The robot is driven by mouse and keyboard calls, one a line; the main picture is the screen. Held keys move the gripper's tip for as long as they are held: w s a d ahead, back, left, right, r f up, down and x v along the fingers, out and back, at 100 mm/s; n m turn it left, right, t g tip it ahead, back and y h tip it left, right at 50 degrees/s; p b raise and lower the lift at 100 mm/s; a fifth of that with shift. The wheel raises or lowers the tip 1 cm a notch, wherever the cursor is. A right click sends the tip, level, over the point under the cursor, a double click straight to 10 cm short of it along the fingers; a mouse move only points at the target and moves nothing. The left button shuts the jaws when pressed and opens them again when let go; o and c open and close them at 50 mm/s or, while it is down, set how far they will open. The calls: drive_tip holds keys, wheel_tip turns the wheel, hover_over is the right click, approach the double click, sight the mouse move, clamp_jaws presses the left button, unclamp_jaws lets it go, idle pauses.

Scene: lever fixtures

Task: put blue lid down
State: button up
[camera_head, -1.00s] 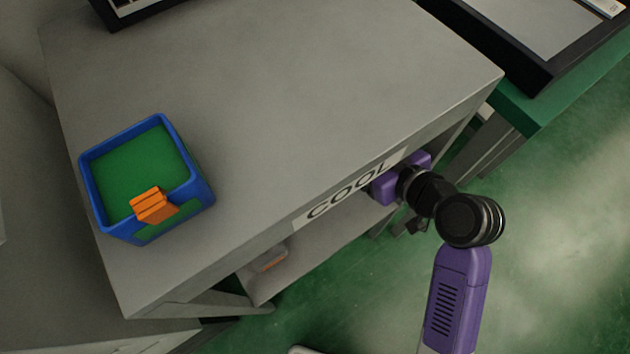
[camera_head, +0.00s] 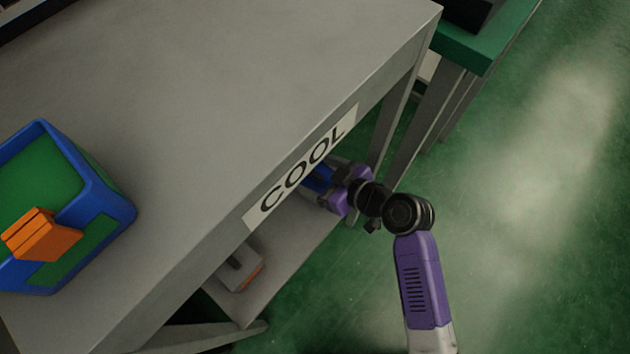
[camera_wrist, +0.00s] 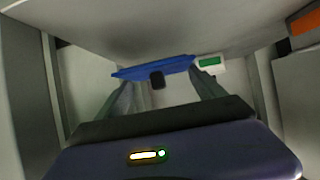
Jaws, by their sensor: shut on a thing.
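The blue lid (camera_wrist: 150,68) is a thin slab with a dark knob (camera_wrist: 157,80) under the grey surface in the wrist view. My gripper (camera_wrist: 162,84) is shut on it, with one finger on either side of the knob. In the head view my gripper (camera_head: 336,188) reaches below the table edge marked COOL, and a bit of the lid (camera_head: 317,178) shows beside it. The table top hides the rest of the lid. I cannot tell whether the lid touches anything below it.
A grey table (camera_head: 200,90) has a lower shelf (camera_head: 290,240) bearing a grey box with orange (camera_head: 240,270). A blue bin (camera_head: 100,195) with an orange piece (camera_head: 42,237) stands on top. In the wrist view, a white device with a green display (camera_wrist: 210,63) is beside the lid.

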sight(315, 182)
drive_tip(key=shift+f+b, duration=0.7)
drive_tip(key=shift+f, duration=1.3)
drive_tip(key=shift+f, duration=0.2)
drive_tip(key=o, duration=1.3)
drive_tip(key=shift+r, duration=0.15)
